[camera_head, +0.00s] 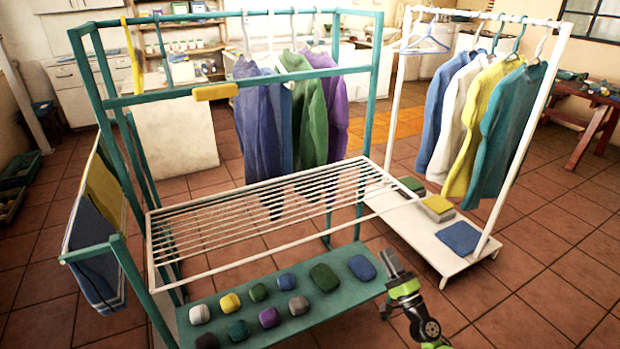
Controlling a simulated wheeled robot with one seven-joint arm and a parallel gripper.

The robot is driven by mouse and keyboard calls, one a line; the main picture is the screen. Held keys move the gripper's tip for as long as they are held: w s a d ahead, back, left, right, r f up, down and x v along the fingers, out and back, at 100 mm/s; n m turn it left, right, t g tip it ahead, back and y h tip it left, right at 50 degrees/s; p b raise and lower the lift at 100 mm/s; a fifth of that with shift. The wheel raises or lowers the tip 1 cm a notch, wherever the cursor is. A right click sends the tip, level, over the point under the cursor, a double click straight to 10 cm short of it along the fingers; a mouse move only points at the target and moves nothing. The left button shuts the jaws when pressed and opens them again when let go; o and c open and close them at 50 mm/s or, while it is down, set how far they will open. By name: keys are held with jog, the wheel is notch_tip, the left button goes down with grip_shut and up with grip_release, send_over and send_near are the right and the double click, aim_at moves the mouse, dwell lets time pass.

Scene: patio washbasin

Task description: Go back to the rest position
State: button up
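My gripper (391,264) is at the lower middle right, with my green and black arm below it. It is beside the right end of the teal lower shelf (262,338), close to a blue rounded item (362,267). I see nothing clearly held in it. Its fingers are too small and angled to tell open from shut, and I cannot tell whether it touches the shelf.
The teal frame (372,100) holds a white wire rack (240,222) and hanging clothes. Several rounded items lie on its shelf, including a yellow one (230,302). A white clothes rack (515,165) stands right. Tiled floor (555,270) is free at lower right.

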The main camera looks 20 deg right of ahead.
jog(key=w+a+r+n+g+y, duration=0.3)
jog(key=a+n+g+y, duration=0.1)
jog(key=a, duration=0.2)
jog(key=w+a+r+n+g+y, duration=0.3)
jog(key=a+r+n+y, duration=0.1)
jog(key=a+n+y, duration=0.15)
jog(key=s+a+r+n+g+h, duration=0.1)
jog(key=s+a+r+n+g, duration=0.15)
jog(key=a+g, duration=0.4)
jog(key=s+a+r+n+g+h, duration=0.1)
jog(key=a+r+n+g, duration=0.25)
jog(key=a, duration=0.65)
jog(key=s+a+r+n+g+h, duration=0.15)
jog(key=s+r+h, duration=0.25)
jog(key=s, duration=0.4)
jog(key=s+a+r+n+g+h, duration=0.15)
jog(key=s+r+h, duration=0.25)
jog(key=s, duration=0.4)
jog(key=s+d+r+m+t+h, duration=0.1)
jog(key=s+d, duration=0.1)
jog(key=s, duration=0.7)
jog(key=s+d+r+m+t+h, duration=0.1)
jog(key=s+d+h, duration=0.1)
jog(key=s, duration=0.6)
notch_tip(320, 180, up, 14)
jog(key=p, duration=1.3)
jog(key=shift+d+f, duration=0.15)
jog(key=shift+f, duration=0.05)
jog(key=shift+o, duration=0.3)
